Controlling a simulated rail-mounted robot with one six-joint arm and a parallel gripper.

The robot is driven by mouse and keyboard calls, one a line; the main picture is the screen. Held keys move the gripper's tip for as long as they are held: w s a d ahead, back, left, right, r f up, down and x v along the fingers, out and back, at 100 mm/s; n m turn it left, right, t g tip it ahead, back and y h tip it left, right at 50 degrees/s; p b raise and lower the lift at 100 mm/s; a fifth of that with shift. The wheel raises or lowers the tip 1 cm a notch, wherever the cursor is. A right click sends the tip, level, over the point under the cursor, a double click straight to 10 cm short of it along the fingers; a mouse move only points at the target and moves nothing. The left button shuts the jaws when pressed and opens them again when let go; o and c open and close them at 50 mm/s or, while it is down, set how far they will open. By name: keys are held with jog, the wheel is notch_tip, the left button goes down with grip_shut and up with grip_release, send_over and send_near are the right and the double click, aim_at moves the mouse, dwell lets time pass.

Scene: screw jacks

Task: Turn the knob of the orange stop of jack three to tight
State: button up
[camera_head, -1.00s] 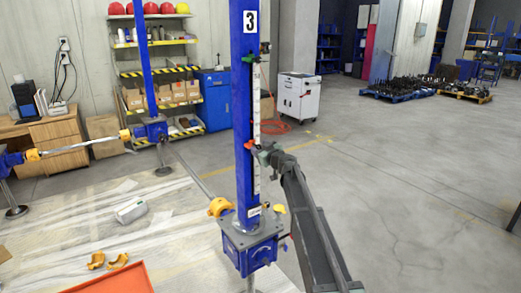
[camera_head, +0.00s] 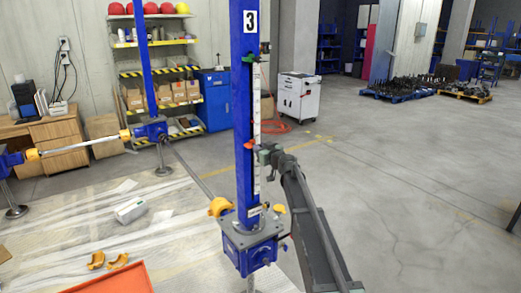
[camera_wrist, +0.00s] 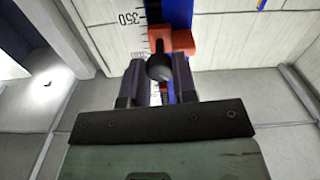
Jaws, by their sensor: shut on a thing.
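Jack three (camera_head: 243,110) is the blue column with the "3" label in the head view. Its orange stop (camera_head: 249,145) sits partway up, beside the white scale. In the wrist view the orange stop (camera_wrist: 182,42) is straight ahead, near the 350 mark. Its dark round knob (camera_wrist: 160,68) faces me. My gripper (camera_wrist: 158,82) has one finger on each side of the knob and is shut on it. In the head view my gripper (camera_head: 266,154) meets the stop from the right and hides the knob.
A green stop (camera_head: 250,59) sits higher on the column. The blue gearbox (camera_head: 249,246) and a yellow-orange coupling (camera_head: 220,206) are below. An orange tray (camera_head: 120,280) and yellow half-covers (camera_head: 107,260) lie at lower left. The floor to the right is open.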

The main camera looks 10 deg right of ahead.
jog(key=m, duration=2.6)
jog(key=shift+d+f, duration=0.1)
jog(key=shift+f, duration=0.05)
dwell(0.4)
jog(key=o, duration=0.9)
jog(key=shift+o, duration=0.2)
jog(key=v, duration=1)
jog(key=shift+s, duration=0.35)
